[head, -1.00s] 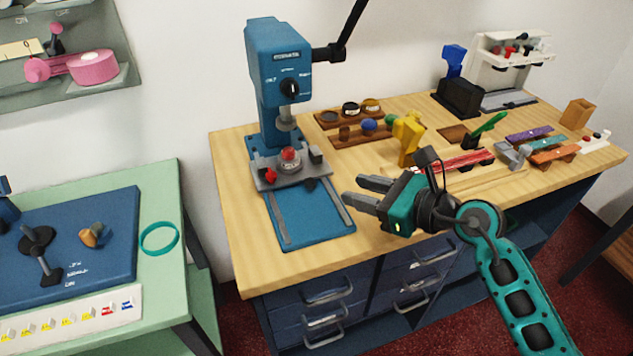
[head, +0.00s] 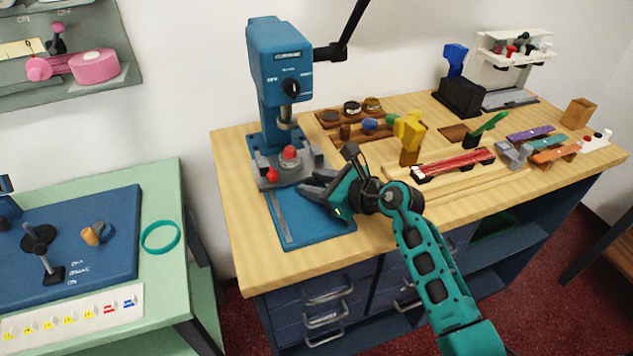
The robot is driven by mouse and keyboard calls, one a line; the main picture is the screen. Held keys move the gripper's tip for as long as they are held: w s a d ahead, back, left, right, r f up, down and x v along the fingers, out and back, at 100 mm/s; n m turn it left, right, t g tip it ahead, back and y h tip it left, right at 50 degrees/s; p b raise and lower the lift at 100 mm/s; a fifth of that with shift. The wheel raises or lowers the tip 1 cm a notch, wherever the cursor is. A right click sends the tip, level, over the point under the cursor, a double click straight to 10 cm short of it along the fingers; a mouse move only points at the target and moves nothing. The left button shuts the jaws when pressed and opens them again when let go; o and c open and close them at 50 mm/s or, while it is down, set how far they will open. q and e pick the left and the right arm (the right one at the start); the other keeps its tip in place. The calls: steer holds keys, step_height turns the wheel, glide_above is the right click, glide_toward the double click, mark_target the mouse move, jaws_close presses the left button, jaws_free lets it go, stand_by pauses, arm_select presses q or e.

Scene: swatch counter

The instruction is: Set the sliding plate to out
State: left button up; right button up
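The sliding plate (head: 267,181) is a grey plate with a red knob on it. It sits at the back of the blue base (head: 295,232) of a blue press (head: 277,75), under the press head. A grey rail and bare blue base show in front of it. My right gripper (head: 311,184) is at the plate's front right edge, low over the base. Its fingers look apart, with nothing clearly between them. It hides the plate's front right part and the right rail; whether it touches the plate I cannot tell. My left gripper is not in view.
The press's black lever (head: 355,20) rises to the upper right. Wooden holders with small knobs (head: 369,125), a yellow tool (head: 410,135) and a red-striped slider (head: 455,163) stand to the right. A green table (head: 165,205) stands at left. The front of the wooden counter is mostly clear.

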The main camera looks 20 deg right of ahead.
steer(key=shift+w+a+f, duration=0.1)
steer(key=shift+w, duration=0.05)
jaws_close()
stand_by(0.5)
